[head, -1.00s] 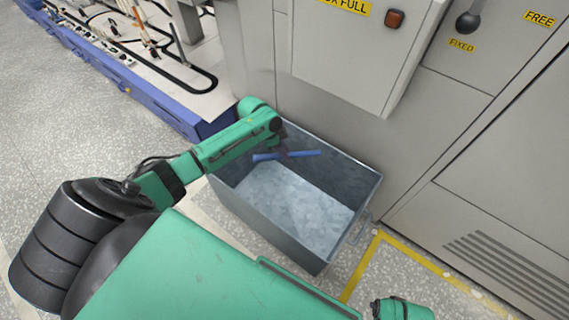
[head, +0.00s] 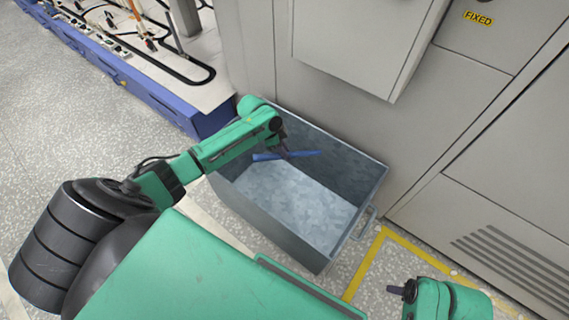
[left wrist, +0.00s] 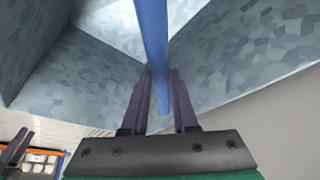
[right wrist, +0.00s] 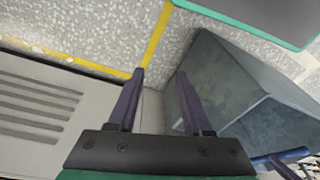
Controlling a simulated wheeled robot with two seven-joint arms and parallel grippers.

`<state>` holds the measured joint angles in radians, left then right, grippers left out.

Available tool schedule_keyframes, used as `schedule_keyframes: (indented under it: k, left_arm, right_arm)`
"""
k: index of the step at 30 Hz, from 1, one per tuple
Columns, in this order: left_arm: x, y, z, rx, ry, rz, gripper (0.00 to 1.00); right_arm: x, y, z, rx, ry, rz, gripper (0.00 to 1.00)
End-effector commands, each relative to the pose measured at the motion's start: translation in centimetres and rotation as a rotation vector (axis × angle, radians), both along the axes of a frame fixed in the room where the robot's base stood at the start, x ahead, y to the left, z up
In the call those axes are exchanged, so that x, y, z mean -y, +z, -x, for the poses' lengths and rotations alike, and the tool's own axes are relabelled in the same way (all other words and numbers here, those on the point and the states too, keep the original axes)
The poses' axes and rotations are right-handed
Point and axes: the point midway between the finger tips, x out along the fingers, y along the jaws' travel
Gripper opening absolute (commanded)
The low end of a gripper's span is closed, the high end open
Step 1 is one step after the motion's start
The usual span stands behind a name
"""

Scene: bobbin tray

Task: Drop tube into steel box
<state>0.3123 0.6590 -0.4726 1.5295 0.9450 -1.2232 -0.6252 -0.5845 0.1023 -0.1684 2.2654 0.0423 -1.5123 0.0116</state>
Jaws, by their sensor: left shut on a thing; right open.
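The blue tube (head: 304,153) is in my left gripper (head: 286,153), which is shut on it over the steel box (head: 262,220). The tube lies across the box opening in the head view. In the left wrist view the tube (left wrist: 152,40) runs between the two fingers, with the grey box walls (left wrist: 240,50) around it. The box stands on the floor, open at the top, and its visible bottom looks empty. My right gripper (right wrist: 155,100) is open and empty, outside the box. The right wrist view also shows the box (right wrist: 235,95) to its right.
A grey machine cabinet (head: 350,125) stands right behind the box. Yellow tape (head: 365,262) marks the floor right of the box. The speckled floor at left (head: 70,130) is clear.

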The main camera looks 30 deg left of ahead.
Motion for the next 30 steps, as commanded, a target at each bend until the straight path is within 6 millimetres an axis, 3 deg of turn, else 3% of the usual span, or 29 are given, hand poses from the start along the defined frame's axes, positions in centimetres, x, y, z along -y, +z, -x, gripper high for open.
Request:
schedule_keyframes:
  k: [1, 2, 3, 4, 15, 17, 23, 30]
  left_arm:
    - [0.0, 0.0, 0.0, 0.000, 0.000, 0.000, 0.00]
    - [0.0, 0.0, 0.0, 0.000, 0.000, 0.000, 0.38]
    - [0.0, 0.0, 0.0, 0.000, 0.000, 0.000, 0.54]
    - [0.0, 0.0, 0.0, 0.000, 0.000, 0.000, 0.62]
    - [-0.2, 0.5, 0.1, 0.000, 0.000, 0.000, 0.62]
    - [-0.4, 1.3, 0.3, 0.000, 0.001, 0.000, 0.62]
    - [-1.9, 6.0, 1.3, 0.002, -0.001, -0.003, 0.62]
    - [-3.8, 11.8, 2.9, 0.000, -0.001, -0.003, 0.62]
  right_arm:
    - [0.0, 0.0, 0.0, 0.000, 0.000, 0.000, 0.50]
    - [0.0, 0.0, 0.0, 0.000, 0.000, 0.000, 0.50]
    - [0.0, 0.0, 0.0, 0.000, 0.000, 0.000, 0.50]
    - [0.0, 0.0, 0.0, 0.000, 0.000, 0.000, 0.50]
    - [0.0, 0.1, -0.1, 0.004, -0.001, 0.000, 0.50]
    - [0.1, -0.9, -0.2, -0.003, -0.003, 0.004, 0.50]
    - [0.7, -5.1, 0.0, -0.018, -0.016, 0.023, 0.50]
    - [1.8, -10.3, 1.6, -0.029, -0.031, 0.045, 0.50]
